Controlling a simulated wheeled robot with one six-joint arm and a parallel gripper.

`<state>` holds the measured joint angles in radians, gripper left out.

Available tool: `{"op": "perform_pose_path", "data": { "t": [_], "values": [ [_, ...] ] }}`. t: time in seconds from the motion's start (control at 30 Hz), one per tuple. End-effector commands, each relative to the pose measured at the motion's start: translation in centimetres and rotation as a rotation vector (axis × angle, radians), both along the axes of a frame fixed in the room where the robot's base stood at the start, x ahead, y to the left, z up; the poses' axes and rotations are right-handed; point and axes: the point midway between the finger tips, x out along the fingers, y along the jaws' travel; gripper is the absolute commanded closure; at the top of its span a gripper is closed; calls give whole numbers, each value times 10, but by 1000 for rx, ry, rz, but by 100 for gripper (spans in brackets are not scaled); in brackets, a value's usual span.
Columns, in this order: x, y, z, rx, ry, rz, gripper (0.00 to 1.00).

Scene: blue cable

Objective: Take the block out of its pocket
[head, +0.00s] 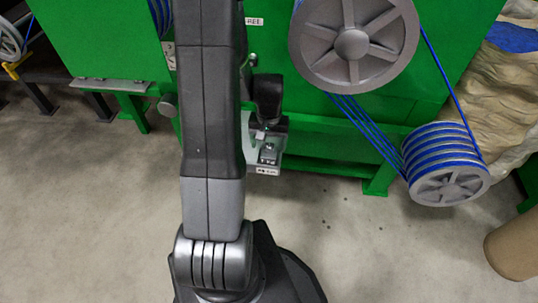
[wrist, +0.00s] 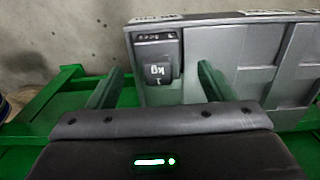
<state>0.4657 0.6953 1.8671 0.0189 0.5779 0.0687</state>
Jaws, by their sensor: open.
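The block (wrist: 160,72), dark grey with an upside-down "1 kg" marking, sits in the left end pocket of a grey holder (wrist: 225,45) in the wrist view. In the head view the block (head: 269,153) shows small below my wrist, in front of the green machine. My gripper (wrist: 160,66) is open, with one green finger left of the block and the other to its right. Gaps show between the fingers and the block, and I cannot tell how deep the fingers reach. In the head view my gripper (head: 267,131) is mostly hidden by my wrist.
Empty compartments (wrist: 260,80) of the holder lie right of the block. The green machine (head: 430,75) stands behind, with a large grey wheel (head: 353,40) and a lower pulley (head: 448,180) wound with blue cable. The concrete floor (head: 350,250) is clear in front.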

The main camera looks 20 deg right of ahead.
Motion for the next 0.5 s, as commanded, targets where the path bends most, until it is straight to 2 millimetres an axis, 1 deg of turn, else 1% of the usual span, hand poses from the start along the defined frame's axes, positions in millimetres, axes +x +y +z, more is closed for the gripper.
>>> {"op": "perform_pose_path", "data": {
  "t": [0.03, 0.1, 0.2, 0.3, 0.5],
  "values": [
    [-2, -1, -12, 2, 3, -1, 25],
    [-3, -2, -23, 3, 4, -1, 25],
    [-2, -1, -34, 2, 3, 0, 25],
    [-1, -1, -38, 1, 1, 0, 25],
    [-1, -1, -38, 0, 0, 0, 25]
  ]
}}
